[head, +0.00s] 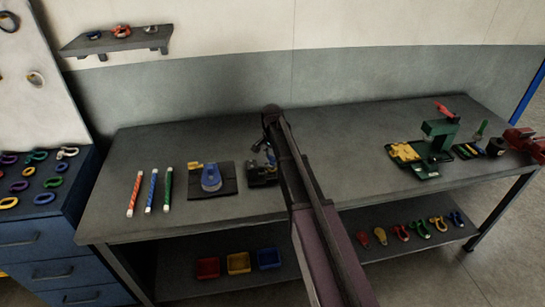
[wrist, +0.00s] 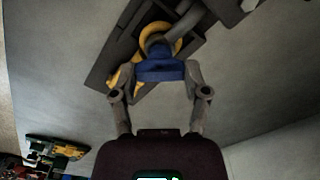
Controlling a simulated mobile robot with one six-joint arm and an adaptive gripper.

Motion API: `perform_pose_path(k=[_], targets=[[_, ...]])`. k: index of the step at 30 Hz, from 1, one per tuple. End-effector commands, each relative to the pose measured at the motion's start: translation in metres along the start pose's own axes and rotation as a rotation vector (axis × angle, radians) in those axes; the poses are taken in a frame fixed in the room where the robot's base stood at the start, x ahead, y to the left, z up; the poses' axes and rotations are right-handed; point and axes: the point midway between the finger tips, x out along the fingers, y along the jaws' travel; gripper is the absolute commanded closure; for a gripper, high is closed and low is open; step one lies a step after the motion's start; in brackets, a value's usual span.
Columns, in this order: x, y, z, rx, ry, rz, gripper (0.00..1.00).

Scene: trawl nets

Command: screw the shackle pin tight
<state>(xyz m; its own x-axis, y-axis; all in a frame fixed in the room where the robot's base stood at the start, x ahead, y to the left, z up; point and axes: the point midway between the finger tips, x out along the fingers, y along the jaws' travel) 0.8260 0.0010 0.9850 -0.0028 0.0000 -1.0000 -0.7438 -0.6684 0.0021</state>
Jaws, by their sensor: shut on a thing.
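In the wrist view my gripper (wrist: 160,70) has its two fingers on either side of a blue piece, which looks like the shackle pin's head (wrist: 160,72), and is shut on it. A yellow curved part, seemingly the shackle (wrist: 157,30), shows just beyond the blue piece, against a dark fixture (wrist: 125,50). In the head view my gripper (head: 267,143) is above the dark fixture (head: 262,176) at the middle of the bench. My arm hides part of this spot, and the pin's thread is hidden.
Left of the fixture, a dark mat (head: 226,172) bears a blue shackle-like object (head: 211,178). Red, blue and green sticks (head: 151,190) lie farther left. A green tool stand (head: 438,135) and a yellow pile (head: 404,152) are at right. The bench between fixture and stand is mostly clear.

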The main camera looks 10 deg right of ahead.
Motion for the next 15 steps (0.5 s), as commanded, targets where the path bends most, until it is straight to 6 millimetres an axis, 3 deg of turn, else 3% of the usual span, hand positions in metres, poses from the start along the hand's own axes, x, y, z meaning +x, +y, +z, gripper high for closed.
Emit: perform_pose_path(k=[15], targets=[[-0.0011, -0.0024, -0.0024, 0.489, 0.004, -0.006, 0.88]])
